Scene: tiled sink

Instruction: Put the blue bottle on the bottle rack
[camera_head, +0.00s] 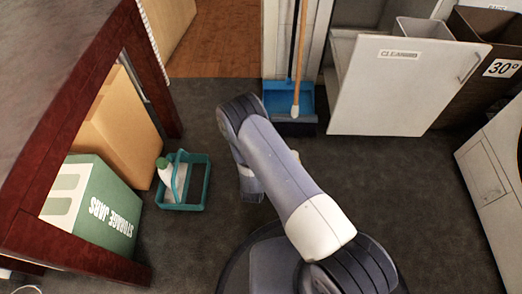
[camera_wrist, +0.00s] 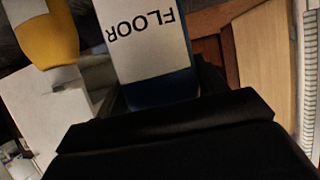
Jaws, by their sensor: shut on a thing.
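In the wrist view a blue bottle (camera_wrist: 162,92) with a white label reading "FLOOR" stands out beyond the dark front edge of my gripper (camera_wrist: 165,108). My gripper is shut on this bottle; the fingertips themselves are hard to make out in the dark. The label appears upside down in this view. In the head view my arm hides the gripper and the bottle. A teal open carrier with a handle (camera_head: 183,206) sits on the floor left of my arm and holds a white bottle with a green cap (camera_head: 170,180). I cannot tell whether it is the bottle rack.
A yellow bottle (camera_wrist: 48,38) shows at the wrist view's upper left. In the head view, a dark red table (camera_head: 100,260) stands at the left, with a green storage box (camera_head: 95,205) under it. A blue dustpan (camera_head: 290,100) and white cabinet door (camera_head: 400,88) stand behind. Dark floor lies between.

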